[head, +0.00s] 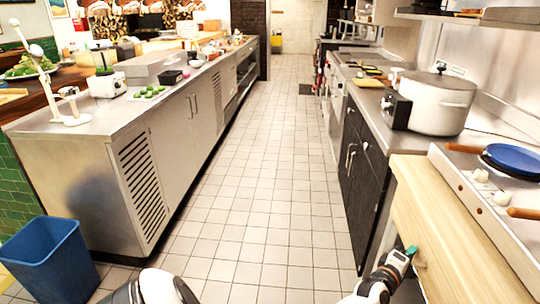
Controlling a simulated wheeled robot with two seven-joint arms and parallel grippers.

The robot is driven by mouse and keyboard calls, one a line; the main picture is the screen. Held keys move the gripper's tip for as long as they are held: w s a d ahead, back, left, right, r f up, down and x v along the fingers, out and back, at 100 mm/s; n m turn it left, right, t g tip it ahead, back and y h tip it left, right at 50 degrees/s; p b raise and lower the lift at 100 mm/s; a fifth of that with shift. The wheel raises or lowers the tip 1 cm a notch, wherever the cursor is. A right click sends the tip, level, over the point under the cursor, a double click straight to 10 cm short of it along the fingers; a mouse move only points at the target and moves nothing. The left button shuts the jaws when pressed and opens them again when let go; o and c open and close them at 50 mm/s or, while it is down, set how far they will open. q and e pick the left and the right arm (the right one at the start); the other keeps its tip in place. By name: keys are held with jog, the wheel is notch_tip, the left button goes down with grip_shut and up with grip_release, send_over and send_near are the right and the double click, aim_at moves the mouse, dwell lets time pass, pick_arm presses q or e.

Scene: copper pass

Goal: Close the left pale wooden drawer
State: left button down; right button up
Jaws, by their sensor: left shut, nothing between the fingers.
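Pale wood (436,225) stands at the lower right in the head view, beside the dark cabinets. I cannot make out the left drawer's own outline or how far it stands out, since the front is steeply foreshortened and runs out of the picture. My left gripper (408,253) is at the left face of this wood, low down, with its teal-tipped end against or very near it. I cannot tell if it touches. It is shut and empty. My right gripper is not in view.
A hob with a blue pan (514,160) stands on the pale wood, its brown handles sticking out. A large steel pot (437,102) stands behind it. The tiled aisle (255,190) is clear. A blue bin (50,262) stands at the lower left by the steel counter (75,130).

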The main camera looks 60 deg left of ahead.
pick_arm(q)
jog(key=shift+w+d+r, duration=0.15)
jog(key=shift+w+d, duration=0.05)
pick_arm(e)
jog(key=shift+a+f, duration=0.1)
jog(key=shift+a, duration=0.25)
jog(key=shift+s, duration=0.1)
pick_arm(q)
jog(key=shift+d+r, duration=0.1)
jog(key=shift+r, duration=0.05)
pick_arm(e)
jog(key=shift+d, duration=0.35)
